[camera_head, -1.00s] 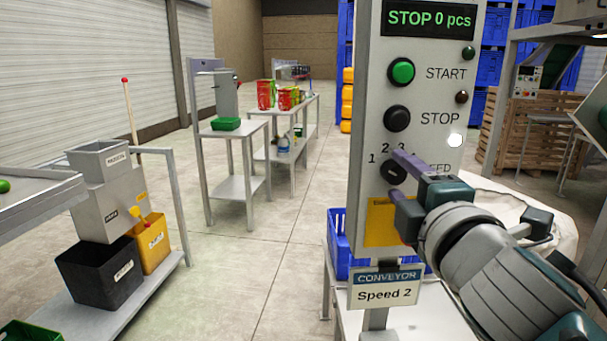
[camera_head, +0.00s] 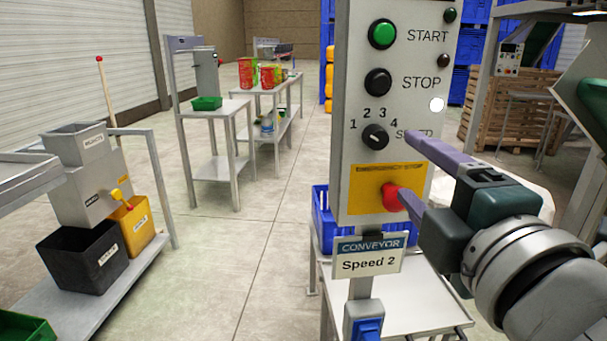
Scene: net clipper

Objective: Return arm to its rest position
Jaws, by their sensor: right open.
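My right gripper (camera_head: 404,165) is open and empty in the head view, its purple fingers pointing left across the right edge of the control panel (camera_head: 352,90). The speed knob (camera_head: 375,136) on the panel is black with a white mark, among the numbers 1 to 4. It shows clear of the fingers, to the left of the upper fingertip. A red button (camera_head: 390,197) on a yellow plate (camera_head: 365,185) lies by the lower fingertip; I cannot tell whether they touch. My left gripper is not in view.
A sign (camera_head: 369,256) below the panel reads "CONVEYOR Speed 2". A white table (camera_head: 430,305) and blue crate (camera_head: 322,225) stand under it. A green machine part (camera_head: 590,105) is at the right edge.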

